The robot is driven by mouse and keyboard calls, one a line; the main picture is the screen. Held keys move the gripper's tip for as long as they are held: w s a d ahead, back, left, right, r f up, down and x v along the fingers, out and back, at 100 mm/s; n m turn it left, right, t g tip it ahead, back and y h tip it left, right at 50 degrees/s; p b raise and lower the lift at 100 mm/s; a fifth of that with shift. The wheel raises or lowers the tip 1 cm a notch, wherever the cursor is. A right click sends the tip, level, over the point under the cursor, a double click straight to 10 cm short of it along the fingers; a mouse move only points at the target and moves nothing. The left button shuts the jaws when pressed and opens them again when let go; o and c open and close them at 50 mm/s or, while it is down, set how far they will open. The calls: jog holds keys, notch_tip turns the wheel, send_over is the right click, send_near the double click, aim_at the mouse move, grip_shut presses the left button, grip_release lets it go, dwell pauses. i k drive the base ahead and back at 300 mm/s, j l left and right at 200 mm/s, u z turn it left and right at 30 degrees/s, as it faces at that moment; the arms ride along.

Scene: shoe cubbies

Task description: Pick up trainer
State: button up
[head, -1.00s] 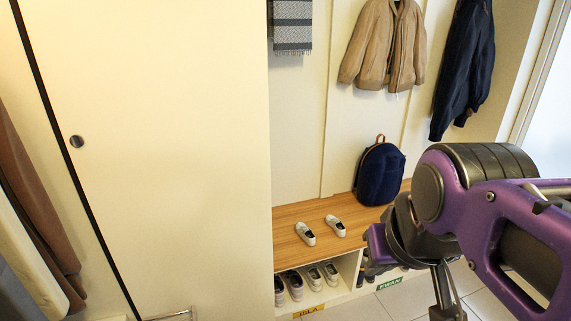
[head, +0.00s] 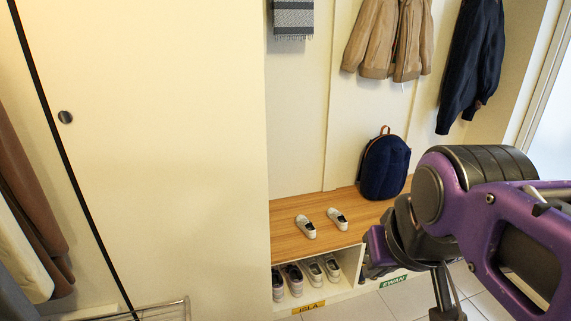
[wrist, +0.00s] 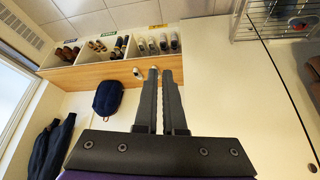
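Two pale trainers stand side by side on the wooden bench top, a left one (head: 306,227) and a right one (head: 337,218). More shoes stand in the cubby below, including a dark pair (head: 293,279) and a greyish pair (head: 331,267); I cannot tell which trainer is meant. The wrist view is upside down, with cubby shoes (wrist: 164,43) at the top and one bench shoe (wrist: 138,73) beside the fingertips; the other is hidden. My gripper (wrist: 160,71) has its fingers nearly together, holds nothing, and is apart from the shoes.
The cubby bench (head: 285,215) carries a navy backpack (head: 385,167) and labels ISLA (head: 308,307) and EWAN (head: 393,281). A tan jacket (head: 388,42) and a navy coat (head: 470,65) hang above. A large cream panel (head: 170,150) stands left of the bench. Tiled floor lies in front.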

aim_at(302, 222)
jog(key=i+l, duration=0.2)
jog(key=l, duration=0.2)
jog(key=i+l, duration=0.2)
jog(key=l, duration=0.2)
jog(key=i+l, duration=0.2)
jog(key=l, duration=0.2)
jog(key=j, duration=0.15)
